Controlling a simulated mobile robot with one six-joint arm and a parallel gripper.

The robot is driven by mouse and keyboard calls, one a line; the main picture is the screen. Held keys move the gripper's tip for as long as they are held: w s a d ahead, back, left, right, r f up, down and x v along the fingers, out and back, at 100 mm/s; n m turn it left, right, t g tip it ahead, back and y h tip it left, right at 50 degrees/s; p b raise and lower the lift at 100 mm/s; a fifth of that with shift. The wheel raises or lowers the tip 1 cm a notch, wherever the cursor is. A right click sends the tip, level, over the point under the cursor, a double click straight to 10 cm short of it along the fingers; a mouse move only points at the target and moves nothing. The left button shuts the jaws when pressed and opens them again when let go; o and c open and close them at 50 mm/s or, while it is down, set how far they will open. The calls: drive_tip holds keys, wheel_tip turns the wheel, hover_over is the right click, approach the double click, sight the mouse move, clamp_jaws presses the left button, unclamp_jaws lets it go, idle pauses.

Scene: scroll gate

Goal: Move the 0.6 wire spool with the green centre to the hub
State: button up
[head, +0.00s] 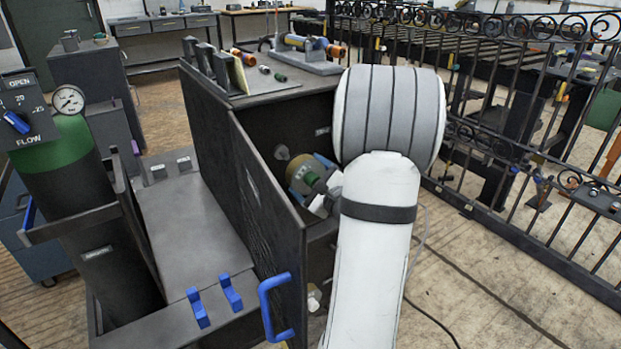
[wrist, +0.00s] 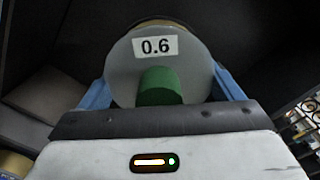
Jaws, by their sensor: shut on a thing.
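The 0.6 wire spool (wrist: 120,72) fills the middle of the wrist view, its grey flange facing the camera, with a "0.6" label and a green centre (wrist: 159,87). My gripper (wrist: 161,82) is shut on it, with a blue finger on each side. In the head view the spool (head: 301,168) is at the open side of the dark cabinet, and my gripper (head: 322,184) is partly hidden by my white arm. A small round grey fitting (head: 282,152) shows on the cabinet's inner wall behind the spool; I cannot tell whether it is the hub.
The cabinet door (head: 262,215) stands open on the left, with a blue handle (head: 275,305). A green gas cylinder (head: 58,165) stands at the left. Small parts and a torch-like tool lie on the cabinet top (head: 300,88). A black iron gate (head: 530,170) is at the right.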

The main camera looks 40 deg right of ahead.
drive_tip(key=shift+w+d+r+p, duration=0.1)
drive_tip(key=shift+w+p, duration=0.15)
drive_tip(key=shift+w, duration=0.65)
drive_tip(key=shift+w+d+f+p, duration=0.1)
drive_tip(key=shift+w+p, duration=0.1)
drive_tip(key=shift+w, duration=0.75)
drive_tip(key=shift+w+d+r+p, duration=0.1)
drive_tip(key=shift+w+p, duration=0.15)
drive_tip(key=shift+w, duration=0.65)
drive_tip(key=shift+b, duration=0.7)
drive_tip(key=shift+w+b, duration=1.05)
drive_tip(key=shift+w, duration=0.65)
idle(0.4)
drive_tip(key=shift+w+b, duration=0.25)
drive_tip(key=shift+b, duration=0.9)
idle(1.3)
